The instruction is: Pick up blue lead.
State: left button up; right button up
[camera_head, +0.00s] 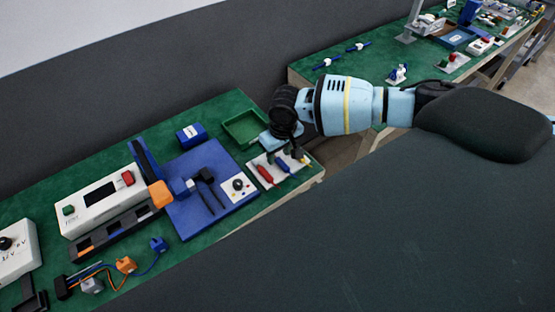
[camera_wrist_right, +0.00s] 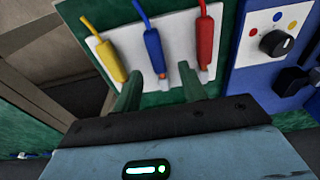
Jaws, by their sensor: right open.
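The blue lead (camera_wrist_right: 154,50) rests on a white holder plate (camera_wrist_right: 136,66), in the middle between a yellow lead (camera_wrist_right: 113,62) and a red lead (camera_wrist_right: 204,40). In the head view the blue lead (camera_head: 281,164) shows just below my right gripper (camera_head: 284,151), partly hidden by it. My right gripper is open. In the right wrist view its two green fingers (camera_wrist_right: 159,88) stand apart, with the lower end of the blue lead lying between their tips in the picture. I cannot tell whether they touch it. My left gripper is not in view.
A blue base (camera_head: 200,210) with a dial panel (camera_head: 238,187) stands left of the leads. A green tray (camera_head: 244,128) and a blue box (camera_head: 191,134) lie behind. A white tester (camera_head: 100,200) is farther left. A second green table (camera_head: 345,75) stands behind.

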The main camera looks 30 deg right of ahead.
jog(key=shift+f, duration=0.9)
grip_shut()
jog(key=shift+w+r, duration=0.1)
jog(key=shift+r, duration=0.05)
